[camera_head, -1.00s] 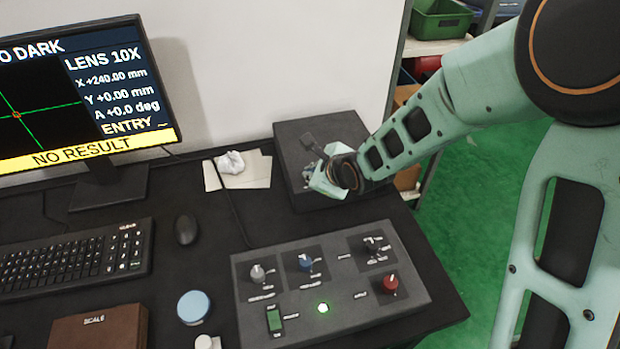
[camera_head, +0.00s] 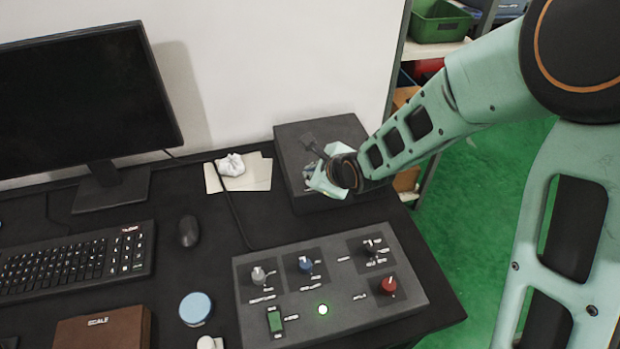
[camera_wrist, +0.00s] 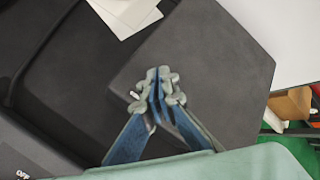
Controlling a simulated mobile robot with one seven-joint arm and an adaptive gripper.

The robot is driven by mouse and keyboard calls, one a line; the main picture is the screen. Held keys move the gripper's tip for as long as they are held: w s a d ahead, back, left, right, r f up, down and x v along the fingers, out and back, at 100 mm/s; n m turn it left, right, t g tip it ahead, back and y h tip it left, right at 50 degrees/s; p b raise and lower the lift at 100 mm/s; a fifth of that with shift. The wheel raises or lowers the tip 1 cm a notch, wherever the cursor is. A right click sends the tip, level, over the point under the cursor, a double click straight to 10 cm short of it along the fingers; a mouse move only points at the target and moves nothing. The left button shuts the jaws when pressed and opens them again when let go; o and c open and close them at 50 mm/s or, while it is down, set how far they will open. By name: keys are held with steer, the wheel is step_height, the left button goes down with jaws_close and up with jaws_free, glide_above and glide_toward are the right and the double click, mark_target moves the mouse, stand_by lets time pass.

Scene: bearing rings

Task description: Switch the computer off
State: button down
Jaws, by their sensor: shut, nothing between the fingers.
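The monitor (camera_head: 80,110) at the left of the head view has a black, blank screen. The computer (camera_head: 290,145) appears to be the dark box at the back right of the desk; it also fills the middle of the wrist view (camera_wrist: 215,75). My gripper (camera_head: 312,180) is at the front of this box in the head view. In the wrist view my gripper (camera_wrist: 158,75) is shut and empty, its fingertips over or against the box. Any button on the box is hidden behind my gripper, and I cannot tell whether the fingertips touch.
A control panel (camera_head: 340,315) with knobs, a green switch and a lit green lamp stands in front. A keyboard (camera_head: 75,262), mouse (camera_head: 188,231), brown scale box (camera_head: 100,328) and blue-topped round item (camera_head: 195,308) lie left. Papers (camera_head: 250,175) lie beside the box.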

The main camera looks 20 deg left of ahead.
step_height(320, 180, up, 5)
steer(key=p, duration=0.4)
steer(key=shift+p, duration=0.3)
stand_by(0.4)
